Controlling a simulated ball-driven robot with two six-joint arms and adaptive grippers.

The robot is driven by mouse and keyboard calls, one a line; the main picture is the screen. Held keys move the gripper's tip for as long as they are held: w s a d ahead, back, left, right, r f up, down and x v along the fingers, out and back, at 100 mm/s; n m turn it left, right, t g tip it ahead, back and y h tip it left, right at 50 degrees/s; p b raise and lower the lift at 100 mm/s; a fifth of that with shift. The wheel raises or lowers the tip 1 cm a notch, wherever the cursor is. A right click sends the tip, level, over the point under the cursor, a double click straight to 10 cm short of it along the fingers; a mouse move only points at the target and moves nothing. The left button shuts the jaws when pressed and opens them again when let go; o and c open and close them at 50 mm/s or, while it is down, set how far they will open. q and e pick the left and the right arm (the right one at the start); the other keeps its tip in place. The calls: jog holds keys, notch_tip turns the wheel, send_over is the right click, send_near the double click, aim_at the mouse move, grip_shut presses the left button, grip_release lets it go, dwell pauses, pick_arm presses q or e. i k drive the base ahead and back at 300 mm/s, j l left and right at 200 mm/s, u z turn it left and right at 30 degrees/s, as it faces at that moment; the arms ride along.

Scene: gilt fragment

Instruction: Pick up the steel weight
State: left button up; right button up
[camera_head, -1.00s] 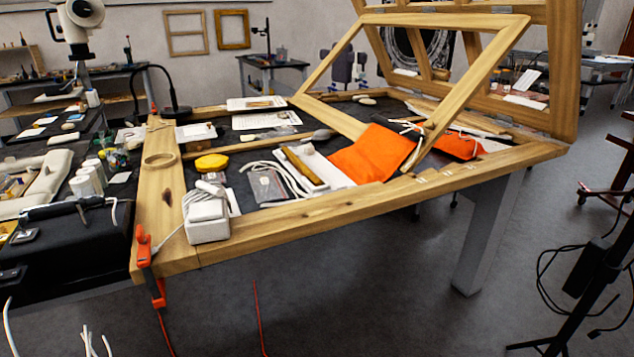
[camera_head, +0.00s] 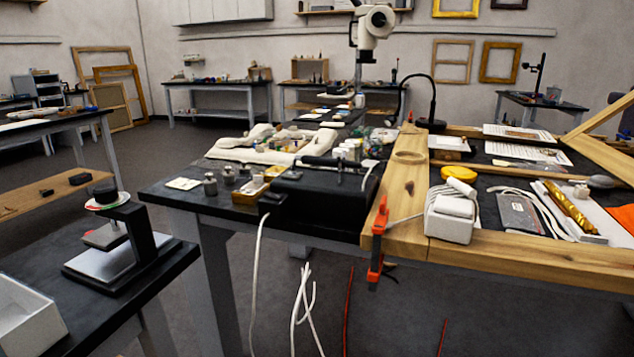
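Small grey metal weights stand on the left end of the black table (camera_head: 160,192). The nearest steel weight (camera_head: 210,184) is a short cylinder with a knob on top, upright beside a pale card. A similar grey weight (camera_head: 229,176) stands just behind it to the right. I cannot tell which one the task means. Neither of my grippers is in view.
A wooden tray (camera_head: 250,191) and a black case (camera_head: 315,205) stand right of the weights. White cables hang off the table's front edge. A black stand with a steel plate (camera_head: 110,262) is at lower left. Grey floor lies open between the tables.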

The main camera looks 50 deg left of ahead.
aim_at(211, 188)
jog(key=u, duration=2.2)
